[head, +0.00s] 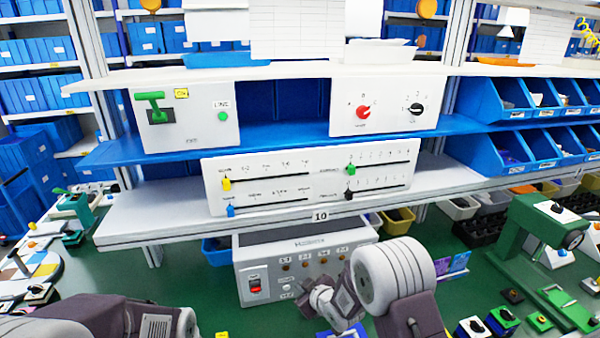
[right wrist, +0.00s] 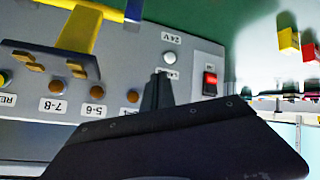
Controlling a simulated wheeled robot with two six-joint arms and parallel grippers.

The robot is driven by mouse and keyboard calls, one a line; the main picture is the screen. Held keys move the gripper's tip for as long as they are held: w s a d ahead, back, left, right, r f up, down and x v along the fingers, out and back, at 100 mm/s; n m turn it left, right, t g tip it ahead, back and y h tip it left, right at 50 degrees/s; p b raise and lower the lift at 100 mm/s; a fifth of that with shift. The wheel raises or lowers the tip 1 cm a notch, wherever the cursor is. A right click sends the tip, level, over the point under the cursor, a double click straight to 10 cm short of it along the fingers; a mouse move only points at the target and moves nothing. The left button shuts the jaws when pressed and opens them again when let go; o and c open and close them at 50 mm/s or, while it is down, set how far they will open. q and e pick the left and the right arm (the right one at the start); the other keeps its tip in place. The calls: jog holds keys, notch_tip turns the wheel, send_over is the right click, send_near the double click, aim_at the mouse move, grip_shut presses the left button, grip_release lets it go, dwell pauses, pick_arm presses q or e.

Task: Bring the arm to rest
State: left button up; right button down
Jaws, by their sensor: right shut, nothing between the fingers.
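My right gripper (head: 319,297) is low at the bottom centre of the head view, in front of the grey power box (head: 300,243). In the right wrist view its dark fingers (right wrist: 157,92) are together with nothing between them, in front of the box face, which appears upside down. Whether they touch the box cannot be told. The upper right panel (head: 385,124) has a red rotary knob (head: 363,112) and a black rotary knob (head: 416,108); my right gripper is well below both. My left arm shows only in part at the bottom left, and its gripper is out of view.
A slider panel (head: 312,177) stands on the lower shelf (head: 150,215). A panel with a green lever (head: 152,105) is at upper left. Blue bins (head: 510,145) and a green machine (head: 530,235) are on the right. Green worktop (head: 195,290) is clear left of the box.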

jog(key=d+r+m, duration=0.1)
jog(key=d+r, duration=0.2)
jog(key=s+d+r+h, duration=0.1)
jog(key=d+r, duration=0.1)
jog(key=r, duration=0.1)
jog(key=d+r+m+h, duration=0.1)
jog(key=d+r, duration=0.2)
jog(key=shift+s+d+r+m+t, duration=0.15)
jog(key=shift+s+d+m+t, duration=0.15)
jog(key=shift+s+t, duration=0.1)
jog(key=s+d+f+m+g, duration=0.2)
jog(key=s+g, duration=0.1)
jog(key=s, duration=0.5)
jog(key=s+d+f+m+g+h, duration=0.1)
jog(key=s+d+f+m+g, duration=0.1)
jog(key=s, duration=0.7)
jog(key=s+d+f+m+g+h, duration=0.1)
jog(key=s+g, duration=0.3)
jog(key=s, duration=0.4)
jog(key=shift+s+d+f+m, duration=0.15)
jog(key=shift+d+f+m, duration=0.35)
jog(key=shift+m, duration=0.3)
jog(key=shift+r, duration=0.1)
